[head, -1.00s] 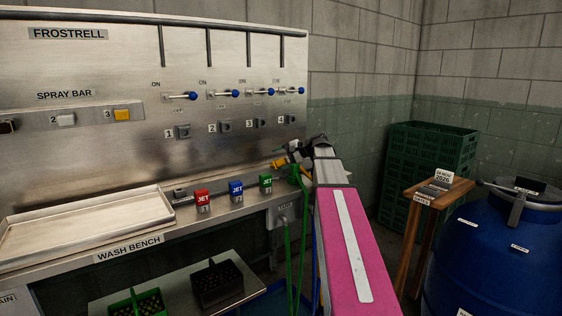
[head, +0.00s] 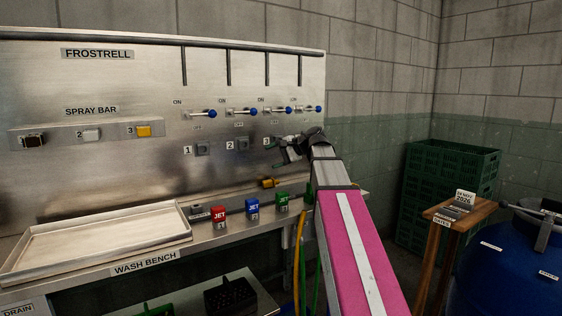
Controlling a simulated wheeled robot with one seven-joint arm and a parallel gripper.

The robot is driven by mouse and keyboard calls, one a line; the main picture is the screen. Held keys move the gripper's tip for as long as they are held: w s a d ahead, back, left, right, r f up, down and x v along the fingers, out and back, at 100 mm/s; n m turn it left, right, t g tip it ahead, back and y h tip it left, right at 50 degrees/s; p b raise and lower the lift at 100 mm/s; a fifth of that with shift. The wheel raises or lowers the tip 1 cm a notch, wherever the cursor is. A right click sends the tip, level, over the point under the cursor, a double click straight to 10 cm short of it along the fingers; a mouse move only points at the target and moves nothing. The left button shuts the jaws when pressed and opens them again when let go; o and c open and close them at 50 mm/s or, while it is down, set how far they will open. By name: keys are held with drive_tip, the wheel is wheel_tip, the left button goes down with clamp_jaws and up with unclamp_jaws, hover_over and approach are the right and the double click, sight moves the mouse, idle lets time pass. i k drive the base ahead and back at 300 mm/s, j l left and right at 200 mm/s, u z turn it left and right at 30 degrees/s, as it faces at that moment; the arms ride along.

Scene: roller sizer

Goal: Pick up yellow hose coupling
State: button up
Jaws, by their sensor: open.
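The yellow hose coupling (head: 267,183) is a small yellow piece at the back of the wash bench, behind the blue and green JET boxes. My gripper (head: 284,147) is above it and slightly right in the picture, in front of the steel panel by outlet 3. The gripper is open, with a visible gap between it and the yellow piece. Its fingers are small and dark here. A yellow hose (head: 299,235) hangs off the bench front beside my pink arm. Whether it joins the coupling is hidden.
Red (head: 219,213), blue (head: 252,215) and green (head: 282,202) JET boxes line the bench front. A metal tray (head: 100,240) lies left on the wash bench. Green crates (head: 450,190), a wooden stand (head: 440,235) and a blue barrel (head: 510,265) are right.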

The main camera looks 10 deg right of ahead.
sight(272, 183)
drive_tip(key=k+l, duration=0.1)
drive_tip(key=l, duration=0.25)
drive_tip(key=k+l, duration=0.1)
drive_tip(key=l, duration=0.25)
drive_tip(key=k+l, duration=0.15)
drive_tip(key=l, duration=0.15)
drive_tip(key=k+l, duration=0.1)
drive_tip(key=l, duration=0.25)
